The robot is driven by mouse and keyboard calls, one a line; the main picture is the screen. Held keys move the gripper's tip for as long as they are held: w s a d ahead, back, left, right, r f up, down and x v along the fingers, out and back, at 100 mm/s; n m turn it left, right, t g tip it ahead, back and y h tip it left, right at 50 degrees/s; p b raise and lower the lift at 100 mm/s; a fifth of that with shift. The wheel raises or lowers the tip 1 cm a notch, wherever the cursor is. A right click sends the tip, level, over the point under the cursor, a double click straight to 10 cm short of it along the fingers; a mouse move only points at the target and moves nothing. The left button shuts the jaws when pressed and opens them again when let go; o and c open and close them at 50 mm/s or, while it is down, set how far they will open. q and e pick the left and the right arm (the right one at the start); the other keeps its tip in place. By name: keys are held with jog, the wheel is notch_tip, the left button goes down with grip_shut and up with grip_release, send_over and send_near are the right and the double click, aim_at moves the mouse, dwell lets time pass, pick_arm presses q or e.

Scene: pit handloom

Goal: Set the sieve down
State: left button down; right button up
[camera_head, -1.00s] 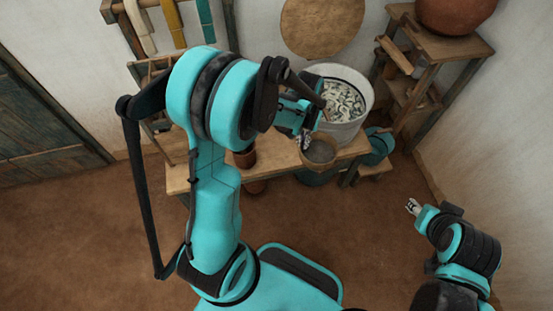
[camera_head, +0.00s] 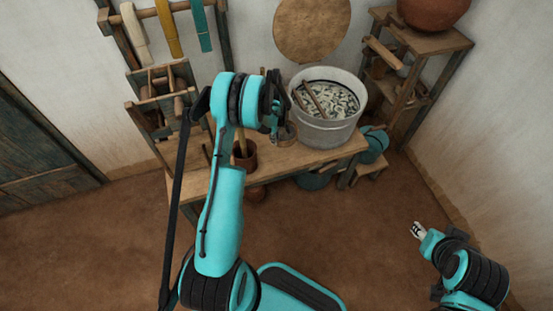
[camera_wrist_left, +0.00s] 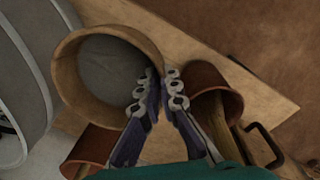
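The sieve, a round wooden hoop with a grey mesh, shows in the left wrist view (camera_wrist_left: 68,78) and, partly hidden, beside the metal pot in the head view (camera_head: 287,137). My left gripper (camera_wrist_left: 163,84) has its fingers on either side of the sieve's near rim, one inside and one outside, closed in on it. The sieve is level over the wooden table (camera_head: 312,160); I cannot tell whether it touches the top. My right gripper (camera_head: 417,230) is low at the right, away from the table; its finger gap is too small to read.
A large metal pot (camera_head: 325,130) with pale contents and sticks stands right of the sieve. Brown cups (camera_wrist_left: 215,82) stand close to my left gripper. A wooden shelf (camera_head: 425,42) stands at the right, a rack with hanging yarn (camera_head: 168,28) at the back left.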

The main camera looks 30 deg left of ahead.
pick_arm(q)
jog(key=n+b, duration=0.2)
send_over(271, 163)
notch_tip(271, 163, down, 8)
notch_tip(271, 163, down, 5)
jog(key=shift+s+f+b, duration=0.1)
jog(key=shift+f+b, duration=0.05)
jog(key=shift+b, duration=0.9)
notch_tip(271, 163, down, 4)
jog(key=shift+b, duration=0.85)
jog(key=shift+d, duration=0.1)
jog(key=c, duration=1.7)
grip_release()
